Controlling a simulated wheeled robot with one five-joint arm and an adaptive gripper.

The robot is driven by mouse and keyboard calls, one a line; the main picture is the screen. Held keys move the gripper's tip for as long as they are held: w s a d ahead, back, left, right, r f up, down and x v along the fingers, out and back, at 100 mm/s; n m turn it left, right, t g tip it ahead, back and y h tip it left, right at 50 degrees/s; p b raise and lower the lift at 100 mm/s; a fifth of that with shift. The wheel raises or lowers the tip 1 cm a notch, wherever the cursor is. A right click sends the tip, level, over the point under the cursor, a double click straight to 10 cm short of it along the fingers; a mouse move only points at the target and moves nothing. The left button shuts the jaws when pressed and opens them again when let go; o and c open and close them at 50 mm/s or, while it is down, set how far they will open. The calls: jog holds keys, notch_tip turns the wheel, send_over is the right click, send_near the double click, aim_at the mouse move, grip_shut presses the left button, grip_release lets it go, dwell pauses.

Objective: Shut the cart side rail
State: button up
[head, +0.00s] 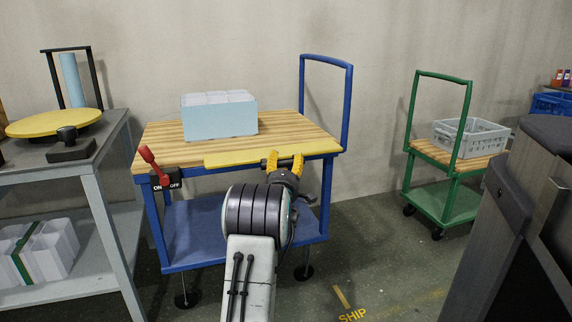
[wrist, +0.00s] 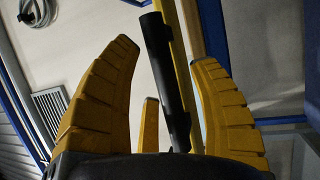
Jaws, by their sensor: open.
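The blue cart (head: 175,232) has a wooden top (head: 165,136) and stands in the middle of the head view. Its yellow side rail (head: 228,159) runs along the near edge at about top height; its exact tilt is hard to tell. My gripper (head: 284,161) is at the rail's near side, fingers open. In the wrist view, a black bar handle (wrist: 163,70) lies between my spread yellow fingers (wrist: 168,88), with the yellow rail edge (wrist: 190,65) beside it. Whether any finger touches the bar is unclear. My fingers partly hide the handle in the head view.
A pale blue divided box (head: 220,122) sits on the cart top. A red lever (head: 148,157) with an ON/OFF plate is at the cart's front left corner. A grey bench (head: 100,168) stands left; a green cart (head: 447,200) with a grey crate (head: 470,136) stands right.

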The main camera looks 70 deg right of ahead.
jog(key=shift+c, duration=0.3)
grip_shut()
dwell(0.5)
